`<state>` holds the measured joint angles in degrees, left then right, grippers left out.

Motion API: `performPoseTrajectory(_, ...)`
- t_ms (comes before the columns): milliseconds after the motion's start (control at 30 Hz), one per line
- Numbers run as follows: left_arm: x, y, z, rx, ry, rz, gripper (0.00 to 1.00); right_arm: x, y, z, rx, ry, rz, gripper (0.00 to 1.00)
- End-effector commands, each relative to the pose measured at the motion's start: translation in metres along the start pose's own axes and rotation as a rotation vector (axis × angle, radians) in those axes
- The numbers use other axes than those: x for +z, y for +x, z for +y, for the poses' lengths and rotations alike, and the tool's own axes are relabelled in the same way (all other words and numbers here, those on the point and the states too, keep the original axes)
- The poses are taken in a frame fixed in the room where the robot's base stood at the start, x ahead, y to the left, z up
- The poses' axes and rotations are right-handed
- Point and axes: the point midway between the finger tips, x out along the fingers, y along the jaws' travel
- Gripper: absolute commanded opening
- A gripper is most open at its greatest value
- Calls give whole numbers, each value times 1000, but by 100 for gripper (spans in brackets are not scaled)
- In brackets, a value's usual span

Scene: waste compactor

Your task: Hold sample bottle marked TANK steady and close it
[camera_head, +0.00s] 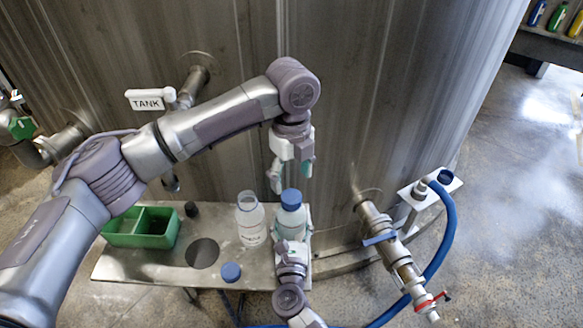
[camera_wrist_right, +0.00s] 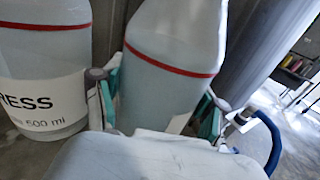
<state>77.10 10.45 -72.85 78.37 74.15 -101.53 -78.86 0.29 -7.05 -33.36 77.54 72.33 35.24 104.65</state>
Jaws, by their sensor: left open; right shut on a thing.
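A clear bottle (camera_head: 290,222) with a blue cap (camera_head: 291,197) on top stands upright at the right end of the metal shelf; it also shows in the right wrist view (camera_wrist_right: 168,75) with a red line and pale liquid. Its label is hidden, so I cannot read TANK on it. My right gripper (camera_head: 291,246) is shut around this bottle's lower body. How tightly the cap sits cannot be told. My left gripper (camera_head: 291,174) is open and empty, pointing down just above the blue cap.
An uncapped bottle (camera_head: 250,220), labelled "...RESS" in the wrist view (camera_wrist_right: 42,75), stands close left. A loose blue cap (camera_head: 231,272) lies on the shelf (camera_head: 135,265). A green box (camera_head: 140,240) sits left. A TANK sign (camera_head: 146,104) and a blue hose (camera_head: 446,240) flank the tank wall.

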Motion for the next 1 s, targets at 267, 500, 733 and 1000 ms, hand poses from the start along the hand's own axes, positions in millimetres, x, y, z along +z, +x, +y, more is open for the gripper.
performPoseTrajectory(267,0,-6,0,0,-641,0,68,0,0,0,0,1,0,0)
performPoseTrajectory(500,0,-10,0,0,-1200,0,68,0,0,0,0,0,0,0)
performPoseTrajectory(733,0,-14,0,1,-1726,0,68,0,0,0,0,0,0,0)
performPoseTrajectory(1000,0,-18,0,2,-2157,-1,68,0,0,0,0,0,0,0)
